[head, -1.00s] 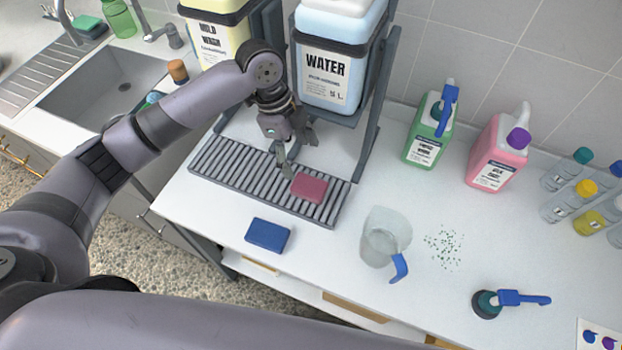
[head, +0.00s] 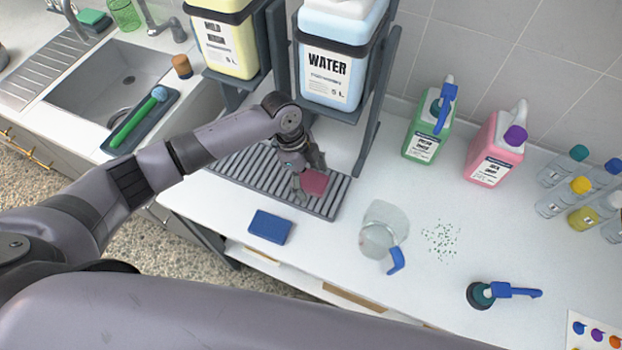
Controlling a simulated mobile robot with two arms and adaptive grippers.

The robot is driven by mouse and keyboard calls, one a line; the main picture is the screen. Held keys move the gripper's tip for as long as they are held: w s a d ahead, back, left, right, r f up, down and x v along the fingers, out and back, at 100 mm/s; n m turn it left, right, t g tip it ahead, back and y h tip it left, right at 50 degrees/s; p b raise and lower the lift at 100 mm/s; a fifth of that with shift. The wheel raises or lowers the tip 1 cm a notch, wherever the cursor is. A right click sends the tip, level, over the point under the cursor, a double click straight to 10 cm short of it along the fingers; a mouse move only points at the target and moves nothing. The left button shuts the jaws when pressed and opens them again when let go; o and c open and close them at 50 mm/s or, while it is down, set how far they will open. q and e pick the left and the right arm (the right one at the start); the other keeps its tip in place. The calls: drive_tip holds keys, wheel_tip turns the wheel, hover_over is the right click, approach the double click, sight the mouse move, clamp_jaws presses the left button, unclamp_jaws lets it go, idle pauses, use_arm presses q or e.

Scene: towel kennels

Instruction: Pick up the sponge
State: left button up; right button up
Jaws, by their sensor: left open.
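A red sponge-like block (head: 314,183) lies on the grey ribbed drip tray (head: 229,165), under the water container. My left gripper (head: 307,178) is open and low over the tray at this block, its fingers close to it and partly covering its left side. Whether the fingers touch it cannot be told. A blue block (head: 269,227), also sponge-like, lies on the white counter in front of the tray. A small green block (head: 90,17) sits by the sink at the far left. My right gripper is not in view.
The water container (head: 338,62) and a yellow container (head: 224,45) stand on a dark rack above the tray. Green (head: 425,139) and pink (head: 492,150) jugs stand behind.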

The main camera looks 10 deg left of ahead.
sight(309, 178)
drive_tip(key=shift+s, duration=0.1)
use_arm(q)
drive_tip(key=c, duration=0.8)
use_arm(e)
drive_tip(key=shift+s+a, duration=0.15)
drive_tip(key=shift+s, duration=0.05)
use_arm(q)
drive_tip(key=shift+r, duration=0.1)
drive_tip(key=shift+c, duration=0.2)
wheel_tip(309, 178, up, 20)
drive_tip(key=b, duration=0.2)
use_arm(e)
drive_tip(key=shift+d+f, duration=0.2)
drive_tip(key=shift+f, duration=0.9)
use_arm(q)
drive_tip(key=shift+o, duration=1)
drive_tip(key=c, duration=0.5)
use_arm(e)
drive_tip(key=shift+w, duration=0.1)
